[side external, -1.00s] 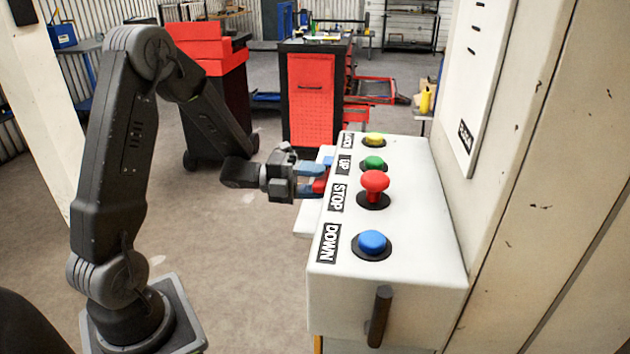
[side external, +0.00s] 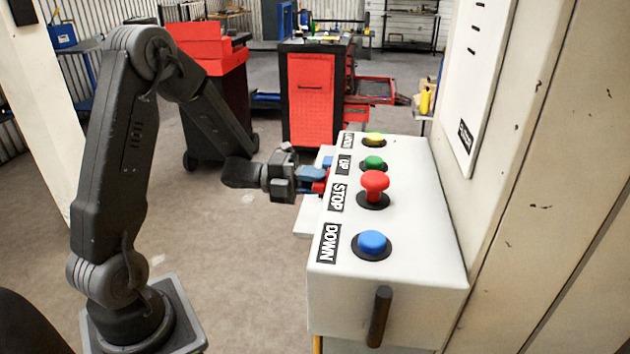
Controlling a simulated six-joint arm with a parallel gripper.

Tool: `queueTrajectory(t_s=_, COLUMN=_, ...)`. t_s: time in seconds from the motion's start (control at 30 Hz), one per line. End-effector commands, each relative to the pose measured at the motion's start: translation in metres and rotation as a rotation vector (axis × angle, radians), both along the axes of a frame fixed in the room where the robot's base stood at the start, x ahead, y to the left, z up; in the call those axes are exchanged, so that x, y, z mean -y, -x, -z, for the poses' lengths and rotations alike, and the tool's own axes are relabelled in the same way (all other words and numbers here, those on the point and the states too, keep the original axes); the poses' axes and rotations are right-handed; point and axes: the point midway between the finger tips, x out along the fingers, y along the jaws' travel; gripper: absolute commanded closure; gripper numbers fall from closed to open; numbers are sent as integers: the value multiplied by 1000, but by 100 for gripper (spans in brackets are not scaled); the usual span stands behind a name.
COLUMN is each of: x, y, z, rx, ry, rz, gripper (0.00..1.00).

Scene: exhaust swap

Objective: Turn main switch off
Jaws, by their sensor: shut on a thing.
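The white control box (side external: 410,245) stands at the right of the side external view. A small red part (side external: 319,187), which looks like the main switch's handle, sticks out from the box's left side. It is mostly hidden by the fingers and the box edge, so its turn position cannot be told. My gripper (side external: 318,181), with blue fingertips, reaches the red part from the left. It is shut on the red part, one finger in front of the other in this view.
The box top carries a yellow button (side external: 374,139), a green UP button (side external: 373,162), a red STOP button (side external: 375,183) and a blue DOWN button (side external: 372,242). A dark handle (side external: 380,316) is on the front face. Red tool cabinets (side external: 312,98) stand behind.

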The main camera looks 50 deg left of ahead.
Motion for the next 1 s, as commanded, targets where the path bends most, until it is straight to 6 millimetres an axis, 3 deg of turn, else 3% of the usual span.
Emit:
queueTrajectory(t_s=0.37, x=0, y=0, z=0, rx=-115, ry=115, rz=1, gripper=100)
queueTrajectory(t_s=1.0, x=0, y=0, z=0, rx=-535, ry=536, rz=2, gripper=100)
